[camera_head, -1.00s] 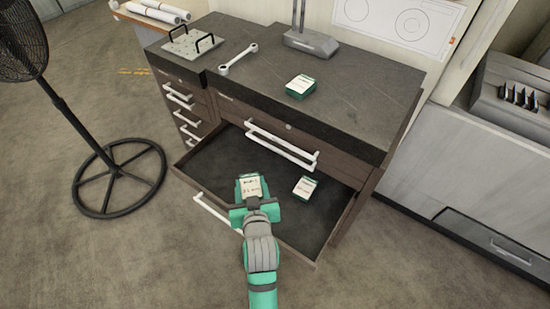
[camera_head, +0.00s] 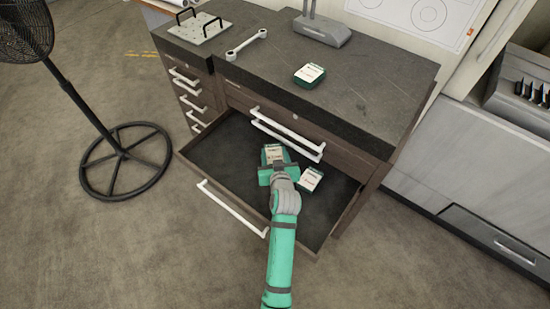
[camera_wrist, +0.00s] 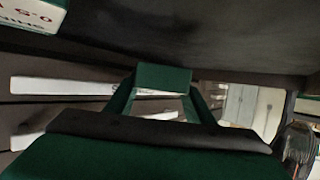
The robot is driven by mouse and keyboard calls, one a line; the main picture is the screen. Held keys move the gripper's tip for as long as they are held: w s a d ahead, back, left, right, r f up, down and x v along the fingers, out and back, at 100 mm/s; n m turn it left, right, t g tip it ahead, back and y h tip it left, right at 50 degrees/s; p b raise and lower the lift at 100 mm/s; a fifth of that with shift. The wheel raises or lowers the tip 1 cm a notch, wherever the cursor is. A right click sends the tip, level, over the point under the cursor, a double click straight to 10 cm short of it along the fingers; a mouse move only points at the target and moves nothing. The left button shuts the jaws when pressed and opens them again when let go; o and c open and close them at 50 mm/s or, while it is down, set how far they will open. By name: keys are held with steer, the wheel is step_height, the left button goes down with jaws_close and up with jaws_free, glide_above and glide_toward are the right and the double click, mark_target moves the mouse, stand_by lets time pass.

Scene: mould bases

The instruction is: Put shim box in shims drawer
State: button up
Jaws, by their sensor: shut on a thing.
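My gripper (camera_head: 278,172) is shut on a green shim box (camera_head: 273,154) with a white label. It holds the box over the open drawer (camera_head: 215,150), toward the cabinet side; whether the box touches the drawer floor I cannot tell. A second green box (camera_head: 311,179) with a white label lies in the drawer just right of my gripper. A third similar box (camera_head: 309,75) lies on the bench top. In the wrist view, a label (camera_wrist: 30,18) with upside-down print shows at the upper left; which box it belongs to I cannot tell.
The upper drawer with its white handle (camera_head: 288,134) is closed above the open one. A wrench (camera_head: 246,42) and a metal plate with black handles (camera_head: 199,27) lie on the bench top (camera_head: 365,85). A fan (camera_head: 122,150) stands on the left. The drawer's left part is clear.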

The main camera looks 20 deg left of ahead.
mark_target(275, 158)
steer(key=shift+w+f, duration=0.5)
steer(key=shift+f, duration=1.55)
steer(key=shift+f, duration=0.15)
steer(key=o, duration=1.2)
steer(key=v, duration=0.7)
steer(key=shift+s+d, duration=0.15)
steer(key=shift+s, duration=0.05)
